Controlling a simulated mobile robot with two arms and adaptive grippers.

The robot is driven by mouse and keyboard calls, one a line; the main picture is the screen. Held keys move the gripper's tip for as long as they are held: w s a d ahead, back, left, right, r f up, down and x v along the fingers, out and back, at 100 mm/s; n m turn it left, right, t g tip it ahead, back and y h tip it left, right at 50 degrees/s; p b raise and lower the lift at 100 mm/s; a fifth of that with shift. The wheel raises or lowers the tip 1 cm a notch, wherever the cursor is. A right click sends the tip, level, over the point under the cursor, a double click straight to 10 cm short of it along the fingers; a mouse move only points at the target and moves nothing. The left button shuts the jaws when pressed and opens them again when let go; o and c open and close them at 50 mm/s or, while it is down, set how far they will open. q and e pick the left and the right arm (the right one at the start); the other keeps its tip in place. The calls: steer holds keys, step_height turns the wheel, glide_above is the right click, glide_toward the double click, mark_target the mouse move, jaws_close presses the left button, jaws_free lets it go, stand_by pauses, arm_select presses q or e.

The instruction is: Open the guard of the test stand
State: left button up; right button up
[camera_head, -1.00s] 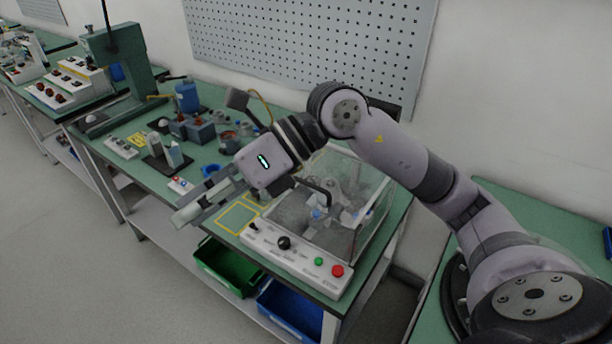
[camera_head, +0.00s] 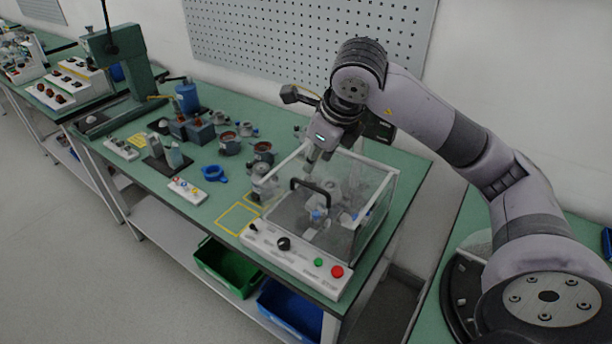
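The test stand is a white box with a control panel (camera_head: 295,262) along its front, carrying a black knob, a green button and a red button. Its clear guard (camera_head: 372,215) is down over the stand, with parts dimly visible inside. A black bar handle (camera_head: 311,186) sits on the guard's upper front. My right gripper (camera_head: 317,162) points down at the guard's top, just behind and above the handle, and appears apart from the handle. Its fingers are small and partly dark, so their opening is unclear. My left gripper is not in view.
Left of the stand, the green bench holds a blue ring (camera_head: 215,174), a small button box (camera_head: 187,191), motor parts and a green press (camera_head: 120,70). A yellow outlined area (camera_head: 238,218) is bare. Green and blue bins sit below. A pegboard wall is behind.

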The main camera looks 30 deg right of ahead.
mark_target(304, 182)
steer(key=p+x, duration=0.1)
steer(key=x, duration=0.9)
steer(key=shift+r, duration=0.1)
jaws_close()
stand_by(0.5)
